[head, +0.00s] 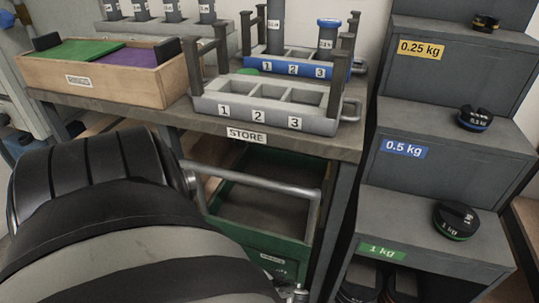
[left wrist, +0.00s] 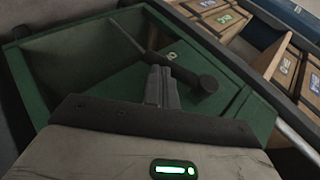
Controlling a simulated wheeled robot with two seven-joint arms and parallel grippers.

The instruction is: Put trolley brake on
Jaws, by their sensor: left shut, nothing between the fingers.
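The green trolley (head: 262,238) stands under the store table in the head view, with a grey metal bar (head: 250,182) across its upper front. In the left wrist view, its green wall (left wrist: 35,75) surrounds a dark lever (left wrist: 185,72) with a round knob (left wrist: 208,84) at its right end. My left gripper (left wrist: 162,75) is shut and empty, its fingertips at the lever in the picture. I cannot tell whether they touch it. In the head view my left arm covers the lower left and the gripper is hidden. My right gripper is not in view.
The store table (head: 340,140) bears a grey numbered rack (head: 265,117), a blue rack (head: 290,68) and a wooden box (head: 100,78). A grey stepped shelf (head: 440,155) with weights stands at the right. Wooden compartments (left wrist: 225,20) show at the wrist view's upper right.

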